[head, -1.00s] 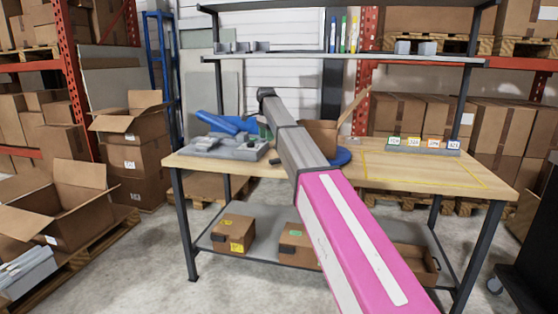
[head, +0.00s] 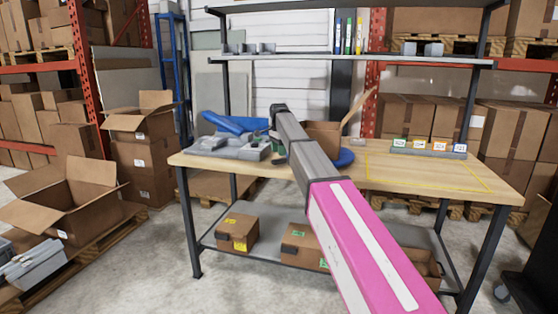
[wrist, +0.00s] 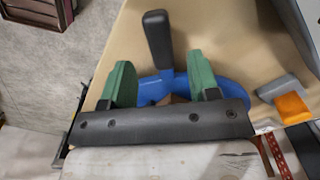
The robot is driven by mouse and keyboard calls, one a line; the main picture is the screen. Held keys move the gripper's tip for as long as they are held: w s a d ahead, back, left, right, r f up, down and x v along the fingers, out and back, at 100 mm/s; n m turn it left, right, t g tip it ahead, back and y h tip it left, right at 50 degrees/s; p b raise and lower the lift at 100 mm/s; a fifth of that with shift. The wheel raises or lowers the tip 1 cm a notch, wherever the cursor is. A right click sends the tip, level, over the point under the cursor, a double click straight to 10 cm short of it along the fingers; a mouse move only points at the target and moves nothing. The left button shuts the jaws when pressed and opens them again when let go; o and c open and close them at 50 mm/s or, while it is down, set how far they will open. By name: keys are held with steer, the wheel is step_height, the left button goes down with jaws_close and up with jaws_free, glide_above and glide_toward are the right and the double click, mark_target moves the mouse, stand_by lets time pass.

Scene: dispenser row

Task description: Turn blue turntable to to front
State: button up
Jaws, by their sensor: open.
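The blue turntable (head: 345,158) lies on the workbench, mostly hidden behind my pink and grey arm in the head view. An open cardboard box (head: 324,137) stands on it with a flap raised to the right. In the wrist view the blue turntable (wrist: 232,92) shows behind and between my fingers, with a black handle (wrist: 158,40) sticking out from it. My gripper (wrist: 160,84) is open, its two green fingers spread on either side of the handle's base. The handle lies beyond the fingertips; I cannot tell whether they touch it.
A grey tray block (head: 232,147) sits on the bench at left beside blue parts (head: 235,124). Small labelled bins (head: 428,149) stand at the bench's back right. A yellow outlined area (head: 420,170) on the right is bare. A shelf (head: 350,58) spans above.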

mark_target(279, 159)
steer(key=shift+f, duration=2.3)
jaws_close()
